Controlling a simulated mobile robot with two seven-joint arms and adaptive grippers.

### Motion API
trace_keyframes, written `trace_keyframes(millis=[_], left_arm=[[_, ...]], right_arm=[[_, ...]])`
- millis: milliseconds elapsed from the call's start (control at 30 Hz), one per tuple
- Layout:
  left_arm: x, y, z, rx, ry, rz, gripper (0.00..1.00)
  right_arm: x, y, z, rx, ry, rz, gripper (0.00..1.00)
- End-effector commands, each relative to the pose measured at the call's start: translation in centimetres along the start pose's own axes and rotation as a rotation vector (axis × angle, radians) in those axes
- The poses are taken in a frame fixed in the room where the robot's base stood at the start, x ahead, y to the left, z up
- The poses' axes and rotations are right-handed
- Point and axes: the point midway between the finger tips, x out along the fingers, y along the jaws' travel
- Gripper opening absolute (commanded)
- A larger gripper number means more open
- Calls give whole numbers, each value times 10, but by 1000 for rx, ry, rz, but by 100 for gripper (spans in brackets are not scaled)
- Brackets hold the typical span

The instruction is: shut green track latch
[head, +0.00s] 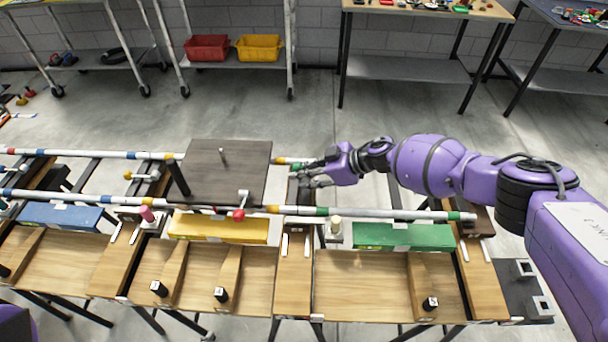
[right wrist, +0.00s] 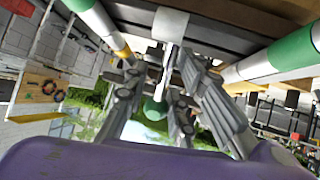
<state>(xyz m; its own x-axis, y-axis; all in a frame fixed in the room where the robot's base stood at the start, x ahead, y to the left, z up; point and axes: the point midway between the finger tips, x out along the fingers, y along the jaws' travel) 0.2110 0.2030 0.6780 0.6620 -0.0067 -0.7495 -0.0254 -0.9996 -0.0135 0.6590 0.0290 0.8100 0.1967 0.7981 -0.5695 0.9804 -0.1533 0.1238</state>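The green track latch shows in the right wrist view as a green ball knob (right wrist: 155,109) on a short pale rod, hanging below a white collar (right wrist: 170,25). My right gripper (right wrist: 160,112) is open, with its grey fingers on either side of the knob and gaps visible. Whether a finger touches the knob I cannot tell. In the head view my right gripper (head: 309,178) reaches left to the far rail, and the knob is hidden or too small to make out there. My left gripper is not in view.
A dark brown board (head: 222,170) lies across the two banded rails just left of my right gripper. A red-knobbed latch (head: 239,214) is on the near rail. A yellow knob (head: 128,175) is farther left. Yellow (head: 218,230) and green (head: 405,237) blocks stand in front.

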Motion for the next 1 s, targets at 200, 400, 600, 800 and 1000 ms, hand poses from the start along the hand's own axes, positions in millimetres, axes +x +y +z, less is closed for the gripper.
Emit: trace_keyframes(millis=[200, 400, 600, 800, 1000], left_arm=[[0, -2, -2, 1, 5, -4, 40], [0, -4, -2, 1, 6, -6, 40], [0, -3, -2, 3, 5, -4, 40], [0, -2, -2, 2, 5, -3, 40], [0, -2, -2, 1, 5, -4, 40]], right_arm=[[-3, 7, -4, -4, 1, 14, 34], [-1, 3, -3, -6, 1, 7, 34], [0, 1, -2, -6, 0, 3, 34], [-18, 2, -1, -8, -1, 3, 34], [-61, 2, -1, -7, -2, 5, 34]])
